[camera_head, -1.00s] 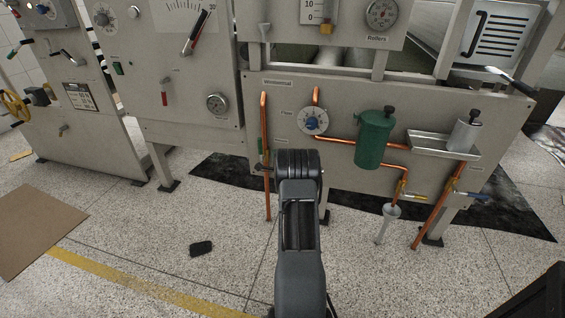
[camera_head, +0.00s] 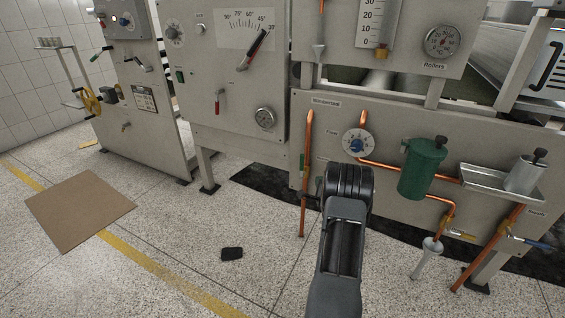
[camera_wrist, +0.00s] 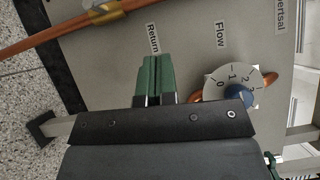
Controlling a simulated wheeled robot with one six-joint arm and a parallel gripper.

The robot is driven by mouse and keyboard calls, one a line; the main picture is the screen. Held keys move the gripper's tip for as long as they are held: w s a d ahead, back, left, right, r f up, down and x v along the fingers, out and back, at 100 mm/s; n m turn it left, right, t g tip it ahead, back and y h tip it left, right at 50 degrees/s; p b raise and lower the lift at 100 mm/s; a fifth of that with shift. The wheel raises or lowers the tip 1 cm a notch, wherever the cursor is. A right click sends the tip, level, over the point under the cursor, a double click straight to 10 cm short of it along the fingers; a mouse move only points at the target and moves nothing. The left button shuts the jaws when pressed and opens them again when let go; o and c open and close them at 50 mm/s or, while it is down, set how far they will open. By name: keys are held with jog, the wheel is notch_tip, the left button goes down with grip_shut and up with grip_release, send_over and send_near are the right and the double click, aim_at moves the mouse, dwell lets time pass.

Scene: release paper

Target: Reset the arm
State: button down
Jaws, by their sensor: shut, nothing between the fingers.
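My arm (camera_head: 342,235) reaches up in the lower middle of the head view, its dark top joint in front of the grey machine panel (camera_head: 460,130).
The blue-centred Flow dial (camera_head: 357,143), copper pipes (camera_head: 307,170), green canister (camera_head: 422,168) and metal tray (camera_head: 490,180) are near the arm. A brown board (camera_head: 80,210) and small black object (camera_head: 232,253) lie on the floor. The floor at left is mostly clear.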

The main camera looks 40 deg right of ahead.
jog(key=w+a+r+n+g+y+p, duration=0.1)
jog(key=a+r+n+g+y+p, duration=0.15)
jog(key=a+r+n+p, duration=0.75)
jog(key=w+a+r+n+g+y+p, duration=0.1)
jog(key=a+r+g+y+p, duration=0.15)
jog(key=a+r+p, duration=1.1)
jog(key=s+a+r+n+g+y+p, duration=0.1)
jog(key=s+a+r+n+g+p, duration=0.2)
jog(key=s+a+r+n, duration=0.3)
jog(key=s+a+r+n+g+y+p, duration=0.2)
jog(key=s+a+r+n+g, duration=0.3)
jog(key=s+a+r, duration=0.7)
jog(key=s+r+n+p, duration=0.1)
jog(key=s+n, duration=0.1)
jog(key=s, duration=0.3)
jog(key=shift+a, duration=0.2)
jog(key=shift+w+d, duration=0.1)
